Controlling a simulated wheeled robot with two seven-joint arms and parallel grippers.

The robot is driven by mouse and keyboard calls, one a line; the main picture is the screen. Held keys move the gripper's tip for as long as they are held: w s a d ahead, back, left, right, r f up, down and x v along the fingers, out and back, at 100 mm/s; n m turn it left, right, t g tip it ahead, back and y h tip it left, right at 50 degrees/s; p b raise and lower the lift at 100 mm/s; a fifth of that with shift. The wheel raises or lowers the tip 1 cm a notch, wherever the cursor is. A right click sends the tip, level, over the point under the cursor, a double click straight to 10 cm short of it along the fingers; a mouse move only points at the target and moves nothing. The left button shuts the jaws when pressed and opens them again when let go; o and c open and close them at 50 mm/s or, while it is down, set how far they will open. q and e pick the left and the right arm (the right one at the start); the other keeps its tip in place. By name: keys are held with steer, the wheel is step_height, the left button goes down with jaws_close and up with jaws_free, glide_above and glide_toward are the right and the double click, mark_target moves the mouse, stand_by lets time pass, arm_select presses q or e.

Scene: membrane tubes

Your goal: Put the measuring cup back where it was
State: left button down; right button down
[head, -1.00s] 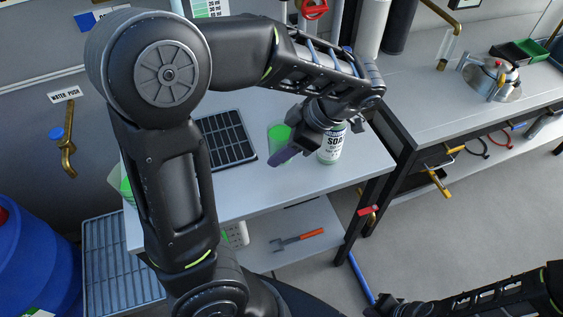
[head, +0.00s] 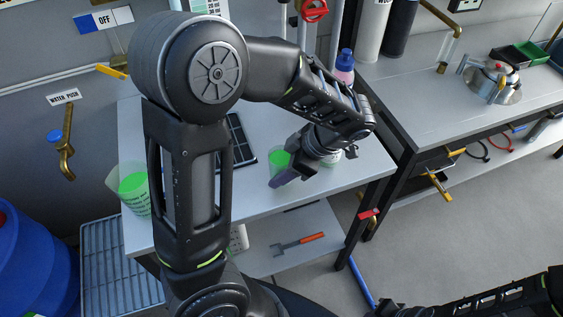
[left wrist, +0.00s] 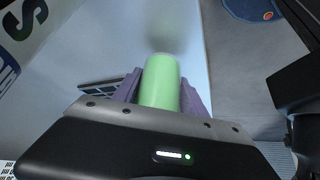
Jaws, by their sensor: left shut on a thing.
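My left gripper (head: 283,178) has purple fingers and is shut on a green-filled, see-through vessel, which I take for the measuring cup (head: 279,157), above the grey table by its front part. In the left wrist view the green cup (left wrist: 160,82) sits between both fingers (left wrist: 160,95). Whether its base touches the table is not clear. A second clear container with green contents and print on its side (head: 132,187) stands at the table's left edge. My right gripper (head: 388,306) is low at the bottom edge; its jaws cannot be made out.
The soap bottle (head: 331,158) stands behind my left gripper, mostly hidden. A dark gridded panel (head: 240,140) lies on the table (head: 262,198), partly behind my arm. A pink bottle with a blue cap (head: 345,65) stands at the back. The table front is clear.

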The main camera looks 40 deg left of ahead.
arm_select(q)
steer(key=shift+f, duration=0.9)
steer(key=shift+f, duration=0.15)
steer(key=c, duration=0.6)
jaws_free()
